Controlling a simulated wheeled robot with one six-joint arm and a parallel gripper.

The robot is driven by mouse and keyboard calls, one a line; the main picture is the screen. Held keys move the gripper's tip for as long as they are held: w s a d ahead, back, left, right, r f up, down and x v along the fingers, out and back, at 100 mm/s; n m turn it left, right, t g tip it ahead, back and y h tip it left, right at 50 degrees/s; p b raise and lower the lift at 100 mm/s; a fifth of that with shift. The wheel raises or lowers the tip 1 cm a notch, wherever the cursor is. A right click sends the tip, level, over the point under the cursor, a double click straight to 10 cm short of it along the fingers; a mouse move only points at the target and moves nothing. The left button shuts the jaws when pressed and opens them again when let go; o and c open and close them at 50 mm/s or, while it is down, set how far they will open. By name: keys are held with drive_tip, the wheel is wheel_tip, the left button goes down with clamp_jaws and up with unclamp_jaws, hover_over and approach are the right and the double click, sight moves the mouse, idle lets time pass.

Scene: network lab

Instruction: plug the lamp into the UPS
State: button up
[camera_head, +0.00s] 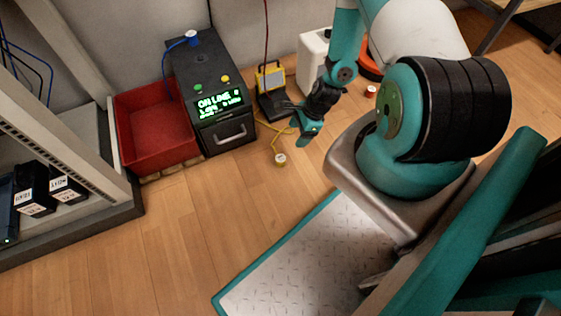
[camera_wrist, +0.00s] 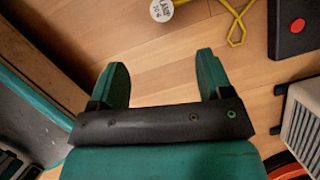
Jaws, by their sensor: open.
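My gripper (camera_head: 305,139) is open and empty, right of the plug; in the wrist view the plug is beyond the fingertips (camera_wrist: 162,70).
A red bin (camera_head: 154,126) stands directly left of the UPS. A rack (camera_head: 68,215) with black labelled boxes is at the left. A white container (camera_head: 312,52) and an orange object (camera_head: 371,66) stand right of the lamp. The wooden floor in front of the UPS is clear.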

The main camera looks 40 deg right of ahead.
drive_tip(key=b, duration=0.5)
approach(280, 158)
drive_tip(key=x, duration=0.5)
drive_tip(key=shift+f, duration=0.1)
drive_tip(key=b+x, duration=0.5)
drive_tip(key=shift+f, duration=0.2)
drive_tip(key=shift+r, duration=0.1)
drive_tip(key=c, duration=1)
